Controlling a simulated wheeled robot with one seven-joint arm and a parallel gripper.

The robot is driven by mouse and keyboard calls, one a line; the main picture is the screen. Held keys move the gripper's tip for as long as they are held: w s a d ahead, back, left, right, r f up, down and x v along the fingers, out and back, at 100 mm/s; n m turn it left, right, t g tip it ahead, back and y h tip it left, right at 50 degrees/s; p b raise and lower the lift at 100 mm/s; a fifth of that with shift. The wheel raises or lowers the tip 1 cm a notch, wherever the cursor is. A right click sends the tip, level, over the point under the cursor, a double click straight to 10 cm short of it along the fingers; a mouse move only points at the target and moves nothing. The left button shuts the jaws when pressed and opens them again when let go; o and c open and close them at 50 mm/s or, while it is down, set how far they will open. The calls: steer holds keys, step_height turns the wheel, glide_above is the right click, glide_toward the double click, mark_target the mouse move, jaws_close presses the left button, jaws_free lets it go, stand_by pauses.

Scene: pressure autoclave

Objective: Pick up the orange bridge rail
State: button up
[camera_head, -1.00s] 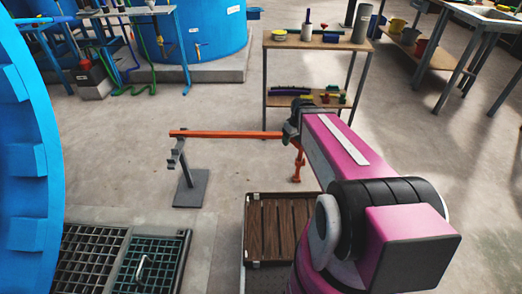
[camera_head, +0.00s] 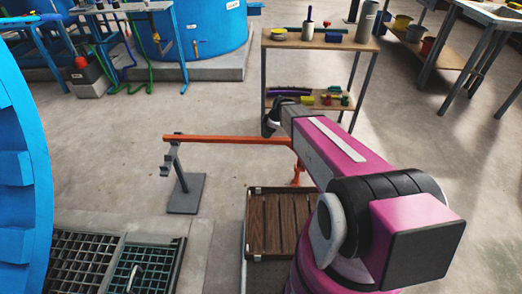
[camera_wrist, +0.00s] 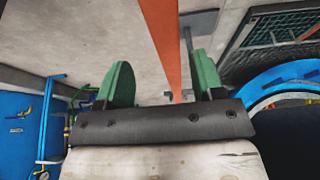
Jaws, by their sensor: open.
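The orange bridge rail (camera_head: 225,139) is a long straight bar, level above the floor. Its left end rests on a grey stand (camera_head: 186,190). Its right end passes behind my arm, near an orange post (camera_head: 298,172). In the wrist view the rail (camera_wrist: 165,45) runs down the picture between the two green fingers of my gripper (camera_wrist: 162,65). The fingers are apart and nothing is gripped. I cannot tell how far the rail is from them in depth. In the head view my gripper is mostly hidden by the arm.
A brown slatted crate (camera_head: 283,225) stands on the floor below the rail. A shelf table (camera_head: 320,45) with small items is behind. Floor grates (camera_head: 75,262) and a large blue ring (camera_head: 20,150) are at left. Open floor lies left of the shelf table.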

mark_target(261, 138)
steer(key=shift+s+x, duration=0.2)
steer(key=shift+x, duration=1.5)
steer(key=shift+s+x, duration=0.2)
steer(key=shift+x, duration=1.55)
steer(key=shift+a+r, duration=0.15)
jaws_close()
